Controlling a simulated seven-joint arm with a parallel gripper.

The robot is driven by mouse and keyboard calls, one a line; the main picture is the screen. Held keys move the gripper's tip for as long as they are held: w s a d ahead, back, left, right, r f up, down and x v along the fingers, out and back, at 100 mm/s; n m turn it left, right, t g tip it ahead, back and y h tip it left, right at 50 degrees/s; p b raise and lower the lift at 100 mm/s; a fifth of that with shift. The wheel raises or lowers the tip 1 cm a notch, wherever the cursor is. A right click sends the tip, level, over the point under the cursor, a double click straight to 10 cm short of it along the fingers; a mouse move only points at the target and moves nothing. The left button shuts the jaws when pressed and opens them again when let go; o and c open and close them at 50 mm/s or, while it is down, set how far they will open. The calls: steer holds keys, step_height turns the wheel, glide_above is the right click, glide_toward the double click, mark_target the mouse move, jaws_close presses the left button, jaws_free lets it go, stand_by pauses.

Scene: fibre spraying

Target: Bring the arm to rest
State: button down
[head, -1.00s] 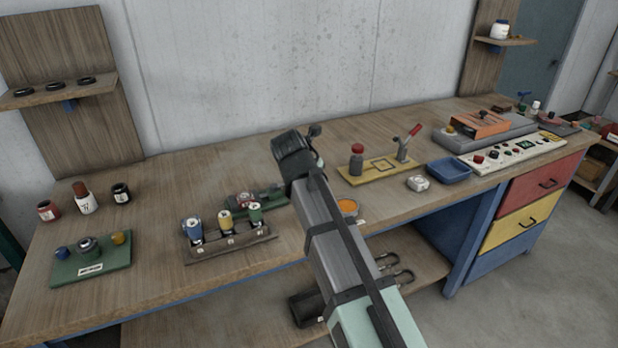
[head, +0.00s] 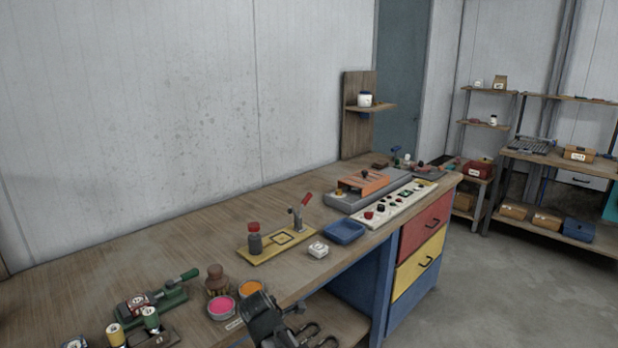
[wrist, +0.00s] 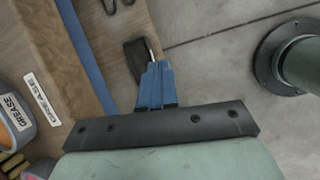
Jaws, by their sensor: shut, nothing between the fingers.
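My gripper (head: 272,322) shows at the bottom of the head view as a dark end of the arm, in front of the bench's near edge. In the wrist view its blue fingers (wrist: 155,85) are together and hold nothing. They point along the bench edge, over the lower shelf and floor. A dark object (wrist: 138,58) lies beyond the fingertips; I cannot tell if it is close to them. Most of my arm is outside the head view.
The bench (head: 130,255) holds a pink tub (head: 221,308), an orange tub (head: 251,289), a brown jar (head: 217,281), a yellow fixture board (head: 262,249) and a blue tray (head: 344,232). A tub labelled GREASE (wrist: 14,112) is left of the fingers. Open floor (head: 490,285) lies right.

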steer(key=s+d+f+m+g, duration=0.2)
steer(key=s+d+f+m, duration=0.3)
steer(key=f, duration=0.4)
steer(key=s+d+f+m+g, duration=0.2)
steer(key=s+d+f+m, duration=0.1)
steer(key=d+f, duration=0.4)
steer(key=s+d+f+m+g, duration=0.2)
steer(key=s+d+f+m, duration=0.25)
steer(key=f, duration=0.55)
steer(key=s+d+f+m+g, duration=0.1)
steer(key=s+f+m, duration=0.3)
steer(key=s, duration=0.4)
steer(key=s+d+f+m+g+y, duration=0.1)
steer(key=s+d+f+m, duration=0.3)
steer(key=s, duration=0.4)
steer(key=s+d+f+m+g+y, duration=0.1)
steer(key=s+d+f+m+g, duration=0.1)
steer(key=s, duration=0.6)
step_height(320, 180, down, 4)
steer(key=d+m, duration=0.1)
steer(key=m, duration=0.1)
steer(key=shift+s+d+r+m+g, duration=0.15)
steer(key=shift+d+m+g, duration=0.05)
steer(key=shift+m+g, duration=0.2)
